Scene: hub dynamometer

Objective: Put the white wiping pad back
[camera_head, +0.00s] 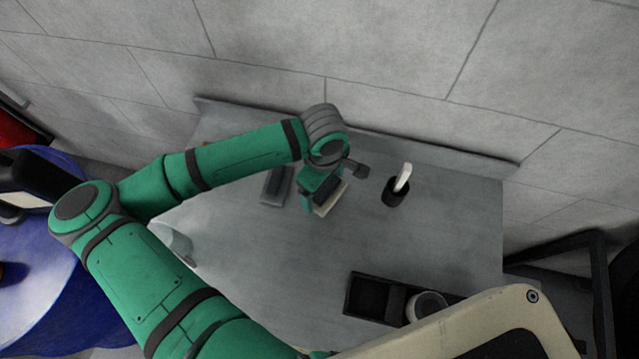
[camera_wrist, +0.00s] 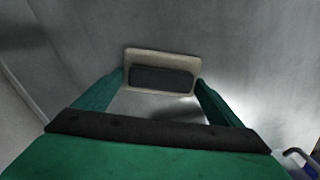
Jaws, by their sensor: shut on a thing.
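The white wiping pad (camera_head: 335,199) is a pale rectangular plate with a dark block on top. It shows under my gripper (camera_head: 321,192), over the middle of the grey bench, partly hidden by the gripper. In the wrist view the pad (camera_wrist: 158,55) lies between the two green fingertips of my gripper (camera_wrist: 161,79), which are shut on it from both sides. I cannot tell whether the pad touches the bench or hangs just above it.
A dark grey flat tray (camera_head: 277,187) lies left of the gripper on the grey bench (camera_head: 300,245). A black cup (camera_head: 394,194) with a white-handled thing stands to the right. A black divided holder (camera_head: 376,297) with a white round container (camera_head: 426,305) is at the front right. The bench's middle is clear.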

